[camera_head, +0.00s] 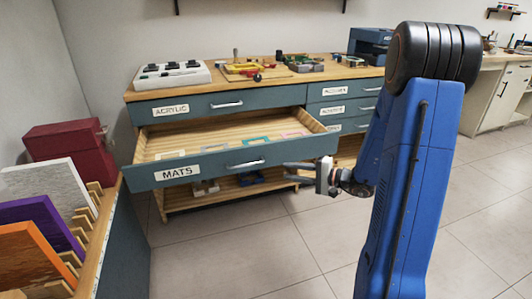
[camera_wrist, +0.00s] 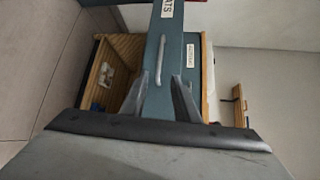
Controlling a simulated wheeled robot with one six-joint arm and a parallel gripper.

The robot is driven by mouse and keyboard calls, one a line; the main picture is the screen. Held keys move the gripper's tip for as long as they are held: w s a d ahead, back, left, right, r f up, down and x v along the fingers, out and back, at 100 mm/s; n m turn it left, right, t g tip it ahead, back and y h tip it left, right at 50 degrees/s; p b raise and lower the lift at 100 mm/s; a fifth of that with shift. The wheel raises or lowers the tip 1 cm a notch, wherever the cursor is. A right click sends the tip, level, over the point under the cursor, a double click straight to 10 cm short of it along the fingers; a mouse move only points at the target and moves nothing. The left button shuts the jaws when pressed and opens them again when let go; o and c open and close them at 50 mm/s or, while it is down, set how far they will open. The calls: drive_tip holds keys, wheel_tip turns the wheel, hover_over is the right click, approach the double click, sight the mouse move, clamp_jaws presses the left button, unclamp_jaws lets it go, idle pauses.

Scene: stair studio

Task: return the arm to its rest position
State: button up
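My gripper (camera_head: 300,172) is at the right end of the open MATS drawer (camera_head: 232,163) in the head view, close to its front panel. In the wrist view my gripper (camera_wrist: 164,85) has its two fingers apart, with the drawer front beyond and between them. Nothing is held between the fingers. The drawer handle (camera_wrist: 155,58) lies ahead of the fingertips, apart from them. My blue arm stands upright at the right of the head view and hides part of the room behind it.
The MATS drawer sticks out from the workbench (camera_head: 225,104) and holds several coloured frames. Tools and a white tray (camera_head: 172,75) stand on the bench. A rack of coloured panels (camera_head: 45,245) is at the left, beside a dark red box (camera_head: 66,143). The tiled floor in front is clear.

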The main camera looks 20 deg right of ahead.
drive_tip(key=s+a+r+n+g+h, duration=0.1)
drive_tip(key=s+a+r+n+g, duration=0.25)
drive_tip(key=s+a, duration=0.45)
drive_tip(key=s+a+r+n+g+h, duration=0.15)
drive_tip(key=s+a+n+g, duration=0.35)
drive_tip(key=s, duration=0.5)
drive_tip(key=s+d+r+n+t+h, duration=0.1)
drive_tip(key=s+d+r+h, duration=0.1)
drive_tip(key=s, duration=0.5)
drive_tip(key=s+d+r+n+t+h, duration=0.1)
drive_tip(key=s+d+r+h, duration=0.2)
drive_tip(key=s+h, duration=0.4)
drive_tip(key=shift+s+d, duration=0.7)
drive_tip(key=shift+d, duration=0.1)
idle(4.0)
